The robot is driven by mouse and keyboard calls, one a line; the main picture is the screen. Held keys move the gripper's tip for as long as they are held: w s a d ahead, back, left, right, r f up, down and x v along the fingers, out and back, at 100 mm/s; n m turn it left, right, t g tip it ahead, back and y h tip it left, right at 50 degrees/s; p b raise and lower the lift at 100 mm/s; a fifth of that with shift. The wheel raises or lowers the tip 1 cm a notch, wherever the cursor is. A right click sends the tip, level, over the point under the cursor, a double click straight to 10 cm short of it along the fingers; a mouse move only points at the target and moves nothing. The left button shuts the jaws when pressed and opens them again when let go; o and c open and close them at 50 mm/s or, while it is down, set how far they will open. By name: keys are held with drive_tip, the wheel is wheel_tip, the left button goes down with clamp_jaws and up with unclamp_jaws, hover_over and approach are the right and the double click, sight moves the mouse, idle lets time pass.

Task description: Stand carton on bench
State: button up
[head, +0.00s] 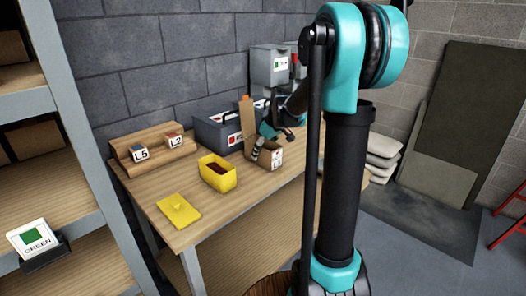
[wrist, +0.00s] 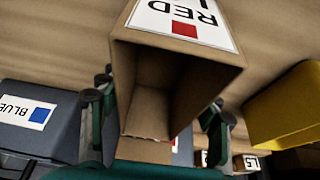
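A brown carton (head: 270,154) is at the bench's far right part, beside my arm. Its open end faces the camera in the wrist view (wrist: 180,58), showing the empty inside and a white label with "RED" and a red square. My gripper (head: 266,132) is at the carton. In the wrist view one finger of my gripper (wrist: 158,112) is on each side of the carton, close to its walls. I cannot tell whether they press on it. The carton looks tilted; its contact with the wooden bench (head: 215,213) is unclear.
A yellow open bin (head: 217,178) and its yellow lid (head: 178,209) are on the bench left of the carton. A blue-grey box (head: 213,133) stands behind. A wooden rack (head: 150,143) holds blocks labelled L5 and L2. A shelf (head: 70,130) stands at left.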

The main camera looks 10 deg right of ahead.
drive_tip(key=shift+o, duration=1.4)
drive_tip(key=v, duration=1.2)
drive_tip(key=s+f+m+h, duration=0.1)
drive_tip(key=s+f+m, duration=0.2)
drive_tip(key=s+f, duration=0.7)
drive_tip(key=s+d+f+m+h, duration=0.1)
drive_tip(key=s+f+m, duration=0.3)
drive_tip(key=s+f, duration=0.7)
drive_tip(key=s, duration=0.5)
drive_tip(key=shift+s+f+t+h, duration=0.2)
drive_tip(key=shift+f+t+h, duration=0.1)
drive_tip(key=shift+c, duration=0.6)
